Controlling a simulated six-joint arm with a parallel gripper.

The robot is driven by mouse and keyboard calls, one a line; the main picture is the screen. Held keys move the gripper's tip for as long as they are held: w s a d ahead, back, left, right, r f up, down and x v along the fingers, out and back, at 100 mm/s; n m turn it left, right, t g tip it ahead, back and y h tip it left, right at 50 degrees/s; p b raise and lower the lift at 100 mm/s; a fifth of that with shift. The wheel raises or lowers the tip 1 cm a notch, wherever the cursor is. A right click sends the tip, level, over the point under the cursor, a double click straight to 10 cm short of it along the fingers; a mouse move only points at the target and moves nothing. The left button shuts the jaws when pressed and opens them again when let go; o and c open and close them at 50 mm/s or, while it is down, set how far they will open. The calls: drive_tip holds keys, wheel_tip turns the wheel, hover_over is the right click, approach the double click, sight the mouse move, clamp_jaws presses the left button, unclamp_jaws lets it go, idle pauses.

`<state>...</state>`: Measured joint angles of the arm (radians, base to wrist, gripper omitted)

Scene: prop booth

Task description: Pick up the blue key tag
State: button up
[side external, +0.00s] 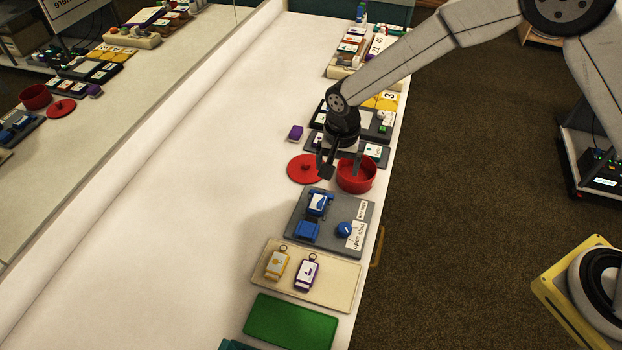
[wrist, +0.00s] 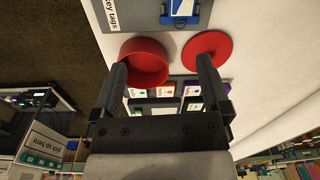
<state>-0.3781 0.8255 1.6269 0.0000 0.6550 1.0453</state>
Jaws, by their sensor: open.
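A blue key tag with a white label (side external: 319,204) lies at the upper left of a grey board (side external: 349,211). It shows partly at the top edge of the wrist view (wrist: 183,8); the rest is cut off. Another blue piece (side external: 307,231) sits just below it on the board, and a round blue knob (side external: 344,229) is to the right. My gripper (side external: 341,168) is open and empty, above the red pot and lid, beyond the grey board. In the wrist view, its fingers (wrist: 162,70) are spread, with the pot near the left finger.
The red pot (side external: 356,178) and its flat lid (side external: 302,170) are under my gripper. A beige tray (side external: 343,283) holds a yellow tag (side external: 276,264) and a purple tag (side external: 307,272). A green board (side external: 290,322) lies nearer. The white table is clear to the left.

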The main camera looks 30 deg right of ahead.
drive_tip(key=m, duration=0.1)
hover_over(318, 202)
wheel_tip(318, 202, down, 3)
drive_tip(key=shift+a+f, duration=0.1)
drive_tip(key=shift+f, duration=0.1)
drive_tip(key=shift+s+f, duration=0.1)
drive_tip(key=shift+f, duration=1.15)
drive_tip(key=shift+f, duration=0.1)
drive_tip(key=shift+f, duration=2.5)
drive_tip(key=shift+c, duration=0.2)
clamp_jaws()
